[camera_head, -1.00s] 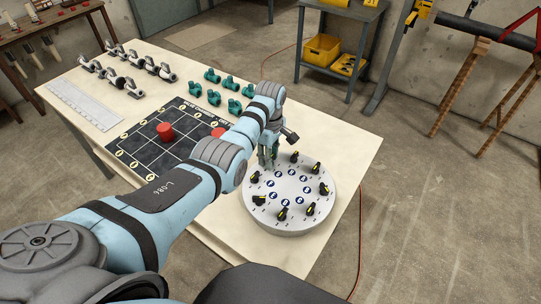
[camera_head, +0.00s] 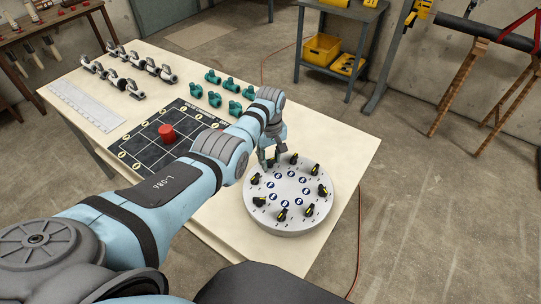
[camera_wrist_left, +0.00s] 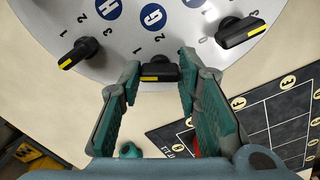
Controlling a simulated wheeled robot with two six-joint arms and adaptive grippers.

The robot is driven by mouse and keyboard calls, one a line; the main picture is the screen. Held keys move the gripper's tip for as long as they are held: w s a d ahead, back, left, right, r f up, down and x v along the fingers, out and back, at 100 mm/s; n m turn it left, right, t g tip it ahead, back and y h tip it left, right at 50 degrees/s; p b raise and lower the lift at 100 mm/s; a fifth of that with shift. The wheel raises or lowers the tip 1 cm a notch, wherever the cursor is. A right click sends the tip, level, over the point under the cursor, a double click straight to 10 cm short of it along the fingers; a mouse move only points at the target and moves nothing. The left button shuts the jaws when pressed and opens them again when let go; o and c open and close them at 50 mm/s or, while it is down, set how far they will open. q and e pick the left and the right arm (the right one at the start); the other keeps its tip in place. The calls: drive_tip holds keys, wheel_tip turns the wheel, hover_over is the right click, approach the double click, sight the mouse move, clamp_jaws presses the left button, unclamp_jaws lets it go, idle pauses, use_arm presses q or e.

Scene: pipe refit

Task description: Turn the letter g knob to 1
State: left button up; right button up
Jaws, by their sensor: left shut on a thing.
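The round grey dial plate (camera_head: 290,228) stands on the table and carries a ring of black knobs with yellow stripes. In the left wrist view, the letter G mark (camera_wrist_left: 153,16) is on the plate. The letter g knob (camera_wrist_left: 158,71) is directly below it, its bar roughly horizontal with the yellow stripe along the lower edge. My left gripper (camera_wrist_left: 158,82) is shut on this knob, one green-padded finger at each end. In the head view, my left gripper (camera_head: 268,163) is at the plate's far left edge and partly hides the knob. My right gripper is not in view.
Neighbouring knobs stand on both sides, one by the H mark (camera_wrist_left: 79,53) and one at the right (camera_wrist_left: 240,32). A black grid board (camera_head: 135,150) with a red cylinder (camera_head: 167,133) lies left of the plate. Green fittings (camera_head: 213,76) and metal fittings (camera_head: 125,84) lie further back.

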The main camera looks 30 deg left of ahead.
sight(270, 160)
use_arm(q)
drive_tip(key=m, duration=0.5)
drive_tip(key=shift+m+p, duration=0.3)
drive_tip(key=shift+m, duration=0.1)
idle(0.3)
drive_tip(key=o, duration=1.1)
drive_tip(key=shift+o, duration=0.2)
drive_tip(key=shift+w+r, duration=0.1)
drive_tip(key=shift+r, duration=0.3)
wheel_tip(270, 160, up, 11)
